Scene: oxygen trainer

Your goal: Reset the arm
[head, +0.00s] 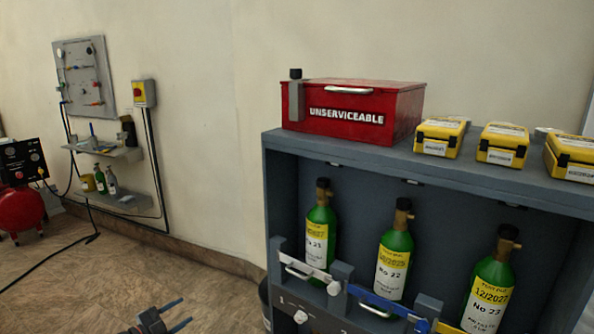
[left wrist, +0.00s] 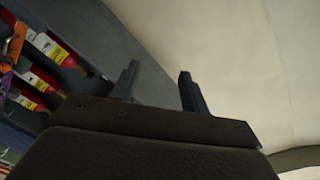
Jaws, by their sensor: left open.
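My left gripper (head: 174,313) shows at the bottom of the head view, low over the floor and left of the grey cabinet. Its two fingers are apart with nothing between them. In the left wrist view the same gripper (left wrist: 158,82) is open and empty, with the pale wall and the cabinet's grey side beyond it. The rest of my left arm is mostly out of the head view. My right gripper is in neither view.
The grey cabinet (head: 455,182) on the right holds green bottles (head: 394,262) behind latches. On it stand a red UNSERVICEABLE box (head: 352,110) and yellow cases (head: 439,138). A red compressor (head: 20,205) and wall shelves (head: 112,202) are at left. Open floor (head: 120,265) lies between.

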